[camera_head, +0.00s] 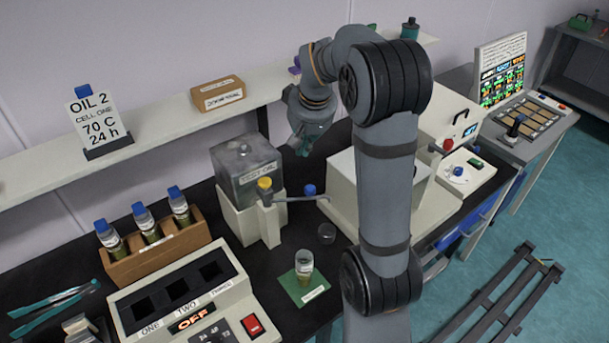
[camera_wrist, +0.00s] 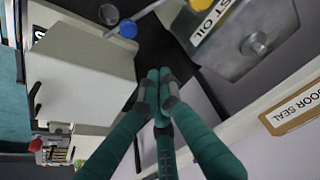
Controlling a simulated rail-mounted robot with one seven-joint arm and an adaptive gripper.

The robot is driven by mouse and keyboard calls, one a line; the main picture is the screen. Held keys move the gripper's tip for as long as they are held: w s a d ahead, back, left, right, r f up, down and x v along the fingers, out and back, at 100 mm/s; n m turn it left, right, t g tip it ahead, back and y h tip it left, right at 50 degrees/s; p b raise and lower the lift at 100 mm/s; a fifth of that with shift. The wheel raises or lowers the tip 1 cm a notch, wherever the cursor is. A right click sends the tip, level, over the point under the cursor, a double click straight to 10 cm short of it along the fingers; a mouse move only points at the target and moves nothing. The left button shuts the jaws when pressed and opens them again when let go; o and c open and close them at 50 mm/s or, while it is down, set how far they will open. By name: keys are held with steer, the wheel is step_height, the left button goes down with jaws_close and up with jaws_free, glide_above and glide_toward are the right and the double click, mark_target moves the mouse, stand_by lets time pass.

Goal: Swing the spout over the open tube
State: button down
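A small clear cup (camera_head: 326,233) sits right of the tube. A wooden rack (camera_head: 157,257) of blue-capped tubes and a heater block (camera_head: 185,305) reading OFF stand left. A large pale machine (camera_head: 345,185) stands right, partly hidden by my arm. A shelf (camera_head: 150,140) runs behind.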

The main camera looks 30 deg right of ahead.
step_height(320, 180, down, 9)
steer(key=p, duration=0.3)
steer(key=shift+s, duration=0.4)
steer(key=shift+f, duration=0.1)
steer(key=shift+s, duration=0.1)
